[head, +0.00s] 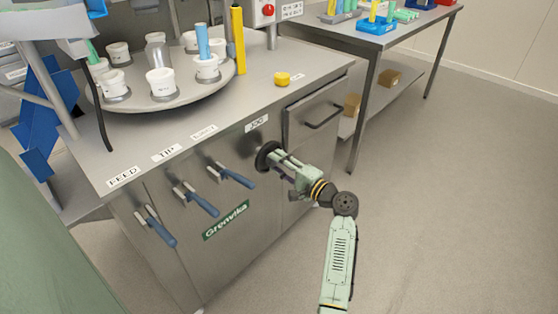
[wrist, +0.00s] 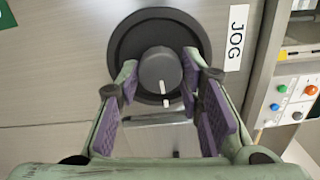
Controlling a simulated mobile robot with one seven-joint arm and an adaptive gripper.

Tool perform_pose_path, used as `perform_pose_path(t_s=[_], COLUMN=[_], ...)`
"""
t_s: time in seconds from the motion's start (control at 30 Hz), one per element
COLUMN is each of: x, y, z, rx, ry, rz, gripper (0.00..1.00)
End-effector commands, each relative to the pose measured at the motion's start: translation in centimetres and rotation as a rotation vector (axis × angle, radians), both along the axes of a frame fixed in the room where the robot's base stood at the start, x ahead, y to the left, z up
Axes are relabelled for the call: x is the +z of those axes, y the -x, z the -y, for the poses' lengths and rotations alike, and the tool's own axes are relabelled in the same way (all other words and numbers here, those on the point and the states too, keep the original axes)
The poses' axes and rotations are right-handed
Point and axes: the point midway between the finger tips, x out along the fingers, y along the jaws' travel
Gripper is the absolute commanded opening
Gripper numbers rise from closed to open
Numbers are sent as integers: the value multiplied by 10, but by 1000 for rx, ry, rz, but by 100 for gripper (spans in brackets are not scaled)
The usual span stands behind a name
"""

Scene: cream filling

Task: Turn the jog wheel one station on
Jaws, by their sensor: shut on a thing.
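The jog wheel is a dark grey round knob (wrist: 160,70) on a wider black disc (wrist: 122,47) on the cabinet's front panel, beside the JOG label (wrist: 237,38). In the head view the black disc (head: 264,150) shows just past my fingertips. My gripper (wrist: 160,78) is shut on the knob, one purple-padded finger on each side. It also shows in the head view (head: 277,158), reaching the panel from the right. A white mark on the knob (wrist: 163,87) points down, close to a white mark on the disc (wrist: 166,103).
Levers with blue handles (head: 235,178) stick out of the panel left of my gripper. A drawer handle (head: 324,117) is to the right. Above, a round turntable (head: 190,98) carries several white cups. A yellow piece (head: 282,79) sits on the cabinet top. The floor at right is clear.

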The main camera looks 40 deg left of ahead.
Motion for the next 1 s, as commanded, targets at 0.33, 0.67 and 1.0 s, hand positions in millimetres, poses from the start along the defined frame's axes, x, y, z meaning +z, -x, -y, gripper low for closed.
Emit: perform_pose_path(t_s=[0.33, 0.67, 1.0], x=[1, 1, 0], y=[-1, -1, -1], z=[0, 0, 0], rx=[-4, -3, -1], ry=[-6, -5, -3], rz=[-33, -31, -32], gripper=[6, 39, 54])
